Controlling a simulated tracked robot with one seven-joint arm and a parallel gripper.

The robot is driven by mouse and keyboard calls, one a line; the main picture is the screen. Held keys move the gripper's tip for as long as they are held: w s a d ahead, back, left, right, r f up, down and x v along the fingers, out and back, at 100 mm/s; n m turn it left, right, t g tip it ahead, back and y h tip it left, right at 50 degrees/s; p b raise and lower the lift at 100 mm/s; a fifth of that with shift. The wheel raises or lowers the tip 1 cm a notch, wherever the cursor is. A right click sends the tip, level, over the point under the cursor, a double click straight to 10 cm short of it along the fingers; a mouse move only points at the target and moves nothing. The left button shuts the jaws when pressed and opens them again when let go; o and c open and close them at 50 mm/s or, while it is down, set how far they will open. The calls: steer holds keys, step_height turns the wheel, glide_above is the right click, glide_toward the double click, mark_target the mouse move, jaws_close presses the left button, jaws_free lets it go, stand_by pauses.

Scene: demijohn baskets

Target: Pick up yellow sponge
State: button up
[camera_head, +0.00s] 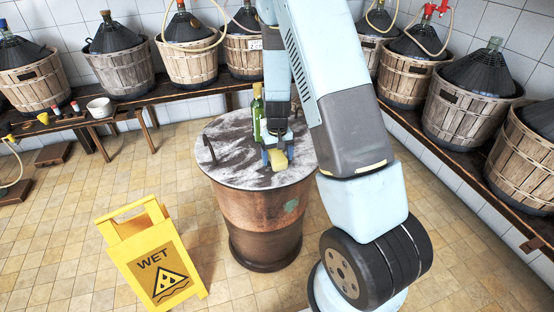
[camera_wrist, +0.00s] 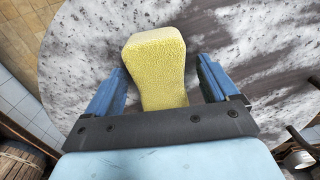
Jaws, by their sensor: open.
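The yellow sponge (camera_head: 278,160) lies on the worn grey-and-white top of a round copper-coloured drum (camera_head: 232,168). In the wrist view the yellow sponge (camera_wrist: 156,66) sits between the two blue fingers, with a gap on each side. Its near end is hidden behind the dark gripper bar. My gripper (camera_head: 278,154) is low over the drum top at the sponge. It also shows in the wrist view (camera_wrist: 160,90), open around the sponge and not clamped on it.
A green bottle (camera_head: 257,115) stands on the drum top just behind my gripper. A yellow wet-floor sign (camera_head: 155,255) stands on the tiled floor at front left. Demijohn baskets (camera_head: 190,62) line the wall benches. A white bowl (camera_head: 100,107) rests on a small bench at left.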

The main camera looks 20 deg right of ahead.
mark_target(278, 156)
steer(key=shift+c, duration=0.2)
steer(key=c, duration=1.1)
steer(key=shift+r, duration=0.25)
steer(key=r, duration=0.3)
steer(key=shift+s+r, duration=0.15)
steer(key=shift+s, duration=0.15)
steer(key=s+r, duration=0.3)
steer(key=s, duration=0.1)
steer(key=s+r, duration=0.3)
steer(key=s, duration=0.2)
steer(key=s+r, duration=0.3)
steer(key=s, duration=0.1)
steer(key=shift+s+r, duration=0.1)
steer(key=shift+s, duration=0.15)
